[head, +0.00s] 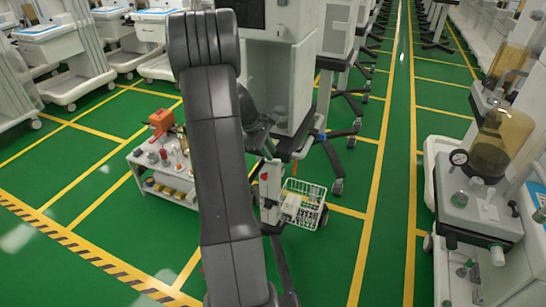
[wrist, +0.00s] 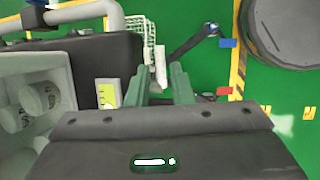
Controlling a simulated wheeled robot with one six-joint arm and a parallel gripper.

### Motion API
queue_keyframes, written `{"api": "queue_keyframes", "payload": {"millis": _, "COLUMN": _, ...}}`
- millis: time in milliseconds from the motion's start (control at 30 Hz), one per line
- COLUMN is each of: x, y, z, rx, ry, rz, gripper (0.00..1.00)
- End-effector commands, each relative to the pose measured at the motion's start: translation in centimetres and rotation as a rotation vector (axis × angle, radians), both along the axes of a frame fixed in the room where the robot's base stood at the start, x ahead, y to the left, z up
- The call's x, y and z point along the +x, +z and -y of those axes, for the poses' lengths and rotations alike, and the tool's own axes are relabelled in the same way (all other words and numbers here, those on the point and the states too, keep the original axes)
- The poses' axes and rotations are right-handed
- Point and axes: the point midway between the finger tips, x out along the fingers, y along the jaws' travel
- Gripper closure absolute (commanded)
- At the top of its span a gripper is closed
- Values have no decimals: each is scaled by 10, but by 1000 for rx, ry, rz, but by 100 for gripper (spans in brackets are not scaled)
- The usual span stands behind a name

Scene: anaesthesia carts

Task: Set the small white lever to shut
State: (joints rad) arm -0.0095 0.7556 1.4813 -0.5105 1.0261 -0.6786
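My gripper (wrist: 160,74) shows in the wrist view as two green fingers standing apart, with a gap between them. A narrow white piece (wrist: 160,60) shows in that gap, near or beyond the fingertips. It may be the small white lever, but I cannot tell for sure, nor whether the fingers touch it.
A white wire basket (head: 303,204) sits right of the arm; it also shows in the wrist view (wrist: 137,30). A low cart (head: 163,186) with an orange item stands at left. A cart with a gauge (head: 478,215) stands at right.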

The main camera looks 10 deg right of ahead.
Motion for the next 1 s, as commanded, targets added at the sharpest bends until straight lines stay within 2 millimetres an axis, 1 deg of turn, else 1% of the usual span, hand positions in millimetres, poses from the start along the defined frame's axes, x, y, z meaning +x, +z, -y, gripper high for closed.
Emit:
{"api": "queue_keyframes", "payload": {"millis": 33, "x": -1, "y": -8, "z": 4, "rx": 1, "ry": -2, "rz": -4, "gripper": 80}}
{"api": "queue_keyframes", "payload": {"millis": 100, "x": -2, "y": -16, "z": 8, "rx": 0, "ry": -2, "rz": -3, "gripper": 80}}
{"api": "queue_keyframes", "payload": {"millis": 200, "x": -2, "y": -24, "z": 11, "rx": 0, "ry": -1, "rz": -2, "gripper": 80}}
{"api": "queue_keyframes", "payload": {"millis": 333, "x": -2, "y": -28, "z": 13, "rx": 0, "ry": -1, "rz": 0, "gripper": 80}}
{"api": "queue_keyframes", "payload": {"millis": 567, "x": -2, "y": -29, "z": 13, "rx": 0, "ry": -1, "rz": 0, "gripper": 80}}
{"api": "queue_keyframes", "payload": {"millis": 600, "x": -2, "y": -29, "z": 13, "rx": 0, "ry": -1, "rz": 0, "gripper": 84}}
{"api": "queue_keyframes", "payload": {"millis": 700, "x": -2, "y": -29, "z": 13, "rx": 0, "ry": -1, "rz": 0, "gripper": 100}}
{"api": "queue_keyframes", "payload": {"millis": 867, "x": -2, "y": -29, "z": 14, "rx": 7, "ry": -1, "rz": 4, "gripper": 100}}
{"api": "queue_keyframes", "payload": {"millis": 1000, "x": -4, "y": -31, "z": 17, "rx": 76, "ry": -4, "rz": 49, "gripper": 100}}
